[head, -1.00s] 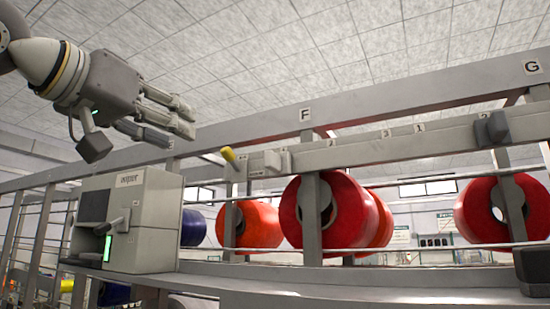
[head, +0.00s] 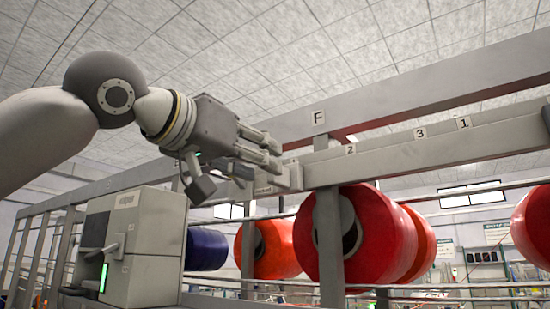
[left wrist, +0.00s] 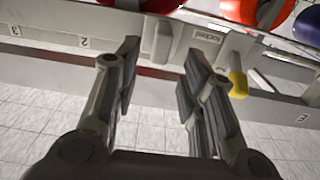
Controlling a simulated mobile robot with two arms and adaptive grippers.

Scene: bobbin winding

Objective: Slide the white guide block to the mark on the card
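The white guide block (head: 294,177) sits on the long grey rail (head: 400,143), left of the number 2, partly hidden behind my left gripper (head: 268,158) in the head view. In the left wrist view the block (left wrist: 178,42) is beyond the fingers, beside a label that seems to read "locked" (left wrist: 207,36) and a yellow-tipped lever (left wrist: 238,83). My left gripper (left wrist: 159,62) is open, with nothing between its fingers; whether either touches the block cannot be told. I cannot make out a card with a mark. My right gripper is not in view.
The rail carries number tags 2 (head: 351,149), 3 (head: 420,133) and 1 (head: 464,124). A dark block (head: 547,118) is at the right edge. Red spools (head: 375,235) hang below the rail. A grey machine box (head: 150,245) stands at lower left.

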